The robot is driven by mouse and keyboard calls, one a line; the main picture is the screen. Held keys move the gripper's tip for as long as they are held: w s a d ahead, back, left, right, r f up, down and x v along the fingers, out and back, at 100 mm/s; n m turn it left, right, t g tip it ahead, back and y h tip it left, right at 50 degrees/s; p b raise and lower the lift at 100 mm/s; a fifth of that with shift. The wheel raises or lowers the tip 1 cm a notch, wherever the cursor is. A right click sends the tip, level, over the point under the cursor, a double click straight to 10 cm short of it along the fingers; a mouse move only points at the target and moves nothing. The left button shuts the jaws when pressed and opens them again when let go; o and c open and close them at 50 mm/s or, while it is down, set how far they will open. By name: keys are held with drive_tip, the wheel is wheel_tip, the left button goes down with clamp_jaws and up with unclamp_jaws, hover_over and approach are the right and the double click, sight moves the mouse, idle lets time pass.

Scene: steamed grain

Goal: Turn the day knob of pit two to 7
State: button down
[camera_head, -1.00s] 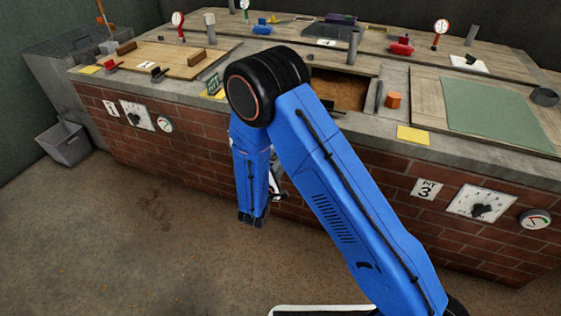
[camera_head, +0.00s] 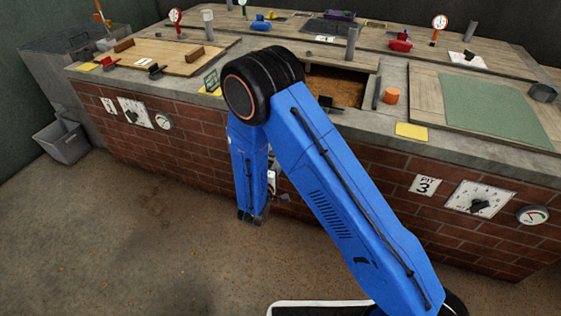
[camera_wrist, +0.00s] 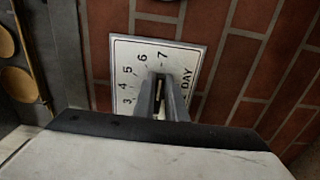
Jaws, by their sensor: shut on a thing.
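In the wrist view, a white dial plate (camera_wrist: 119,62) marked DAY is on the brick wall, with the numbers 3 to 7 readable around its knob. My gripper (camera_wrist: 161,103) is in front of the plate, its two fingers shut on the dark day knob (camera_wrist: 160,84) between them. The fingers cover most of the knob, and I cannot tell which number it points to. In the head view, pit two's dial and the gripper's fingertips are hidden behind my blue arm.
The pit 3 dial (camera_head: 480,199) and its gauge (camera_head: 533,215) are to the right on the brick front. The pit 1 dial (camera_head: 135,112) is to the left. A grey bin (camera_head: 66,142) stands on the floor at far left. The floor before the wall is clear.

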drive_tip(key=shift+d+f, duration=0.1)
drive_tip(key=c, duration=1.8)
unclamp_jaws()
drive_tip(key=shift+s, duration=0.1)
drive_tip(key=v, duration=1.7)
drive_tip(key=shift+s, duration=0.15)
